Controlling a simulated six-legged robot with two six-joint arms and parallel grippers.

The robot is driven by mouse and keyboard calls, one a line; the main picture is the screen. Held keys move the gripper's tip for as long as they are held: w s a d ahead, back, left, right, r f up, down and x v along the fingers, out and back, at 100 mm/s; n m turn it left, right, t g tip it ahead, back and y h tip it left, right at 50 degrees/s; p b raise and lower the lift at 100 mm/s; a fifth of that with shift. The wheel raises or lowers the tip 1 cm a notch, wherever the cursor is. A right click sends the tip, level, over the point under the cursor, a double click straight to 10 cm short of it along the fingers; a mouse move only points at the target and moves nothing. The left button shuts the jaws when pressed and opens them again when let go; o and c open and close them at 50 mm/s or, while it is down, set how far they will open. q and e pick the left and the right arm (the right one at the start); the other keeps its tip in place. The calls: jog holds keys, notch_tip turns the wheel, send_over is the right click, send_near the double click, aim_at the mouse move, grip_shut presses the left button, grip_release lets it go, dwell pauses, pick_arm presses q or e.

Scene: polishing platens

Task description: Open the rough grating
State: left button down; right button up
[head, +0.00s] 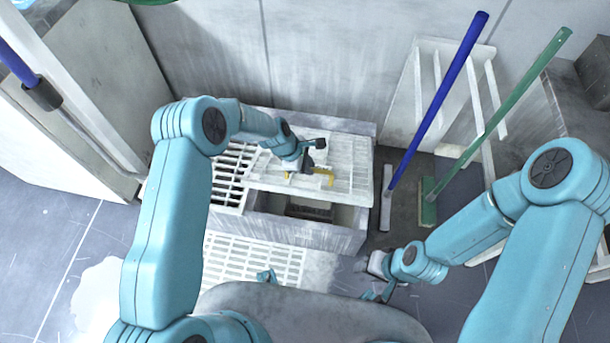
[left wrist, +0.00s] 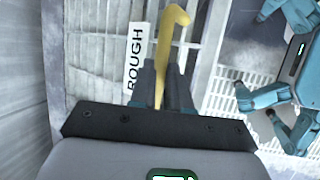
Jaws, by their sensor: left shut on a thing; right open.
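The rough grating (head: 347,182) is a pale panel over the right part of a grey trough. The word ROUGH is on a white label (left wrist: 136,57) in the left wrist view. The panel is shifted back from the trough's front wall, leaving a gap with a dark interior. My left gripper (head: 303,171) is shut on a yellow handle (head: 324,178) at the panel. The handle shows as a curved yellow bar between the fingers (left wrist: 160,88) in the left wrist view. My right gripper (head: 372,282) is open and empty, low and right of the trough.
A slatted grating (head: 229,178) covers the trough's left part. A perforated floor grid (head: 255,259) lies in front. A blue-handled tool (head: 437,105) and a green-handled brush (head: 505,110) lean near a white rack (head: 428,70) at the right. Dark floor lies beside the trough.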

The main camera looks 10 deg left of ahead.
pick_arm(q)
jog(key=w+r, duration=0.4)
jog(key=w, duration=0.1)
jog(key=shift+w+r, duration=0.15)
jog(key=shift+r, duration=0.2)
jog(key=shift+a, duration=0.1)
jog(key=c, duration=1.4)
grip_release()
jog(key=shift+f, duration=0.1)
jog(key=o, duration=0.3)
jog(key=shift+w+f, duration=0.25)
jog(key=shift+f, duration=0.1)
jog(key=s+p+v, duration=0.1)
jog(key=v, duration=1.6)
jog(key=shift+d+p, duration=0.25)
jog(key=shift+p, duration=0.15)
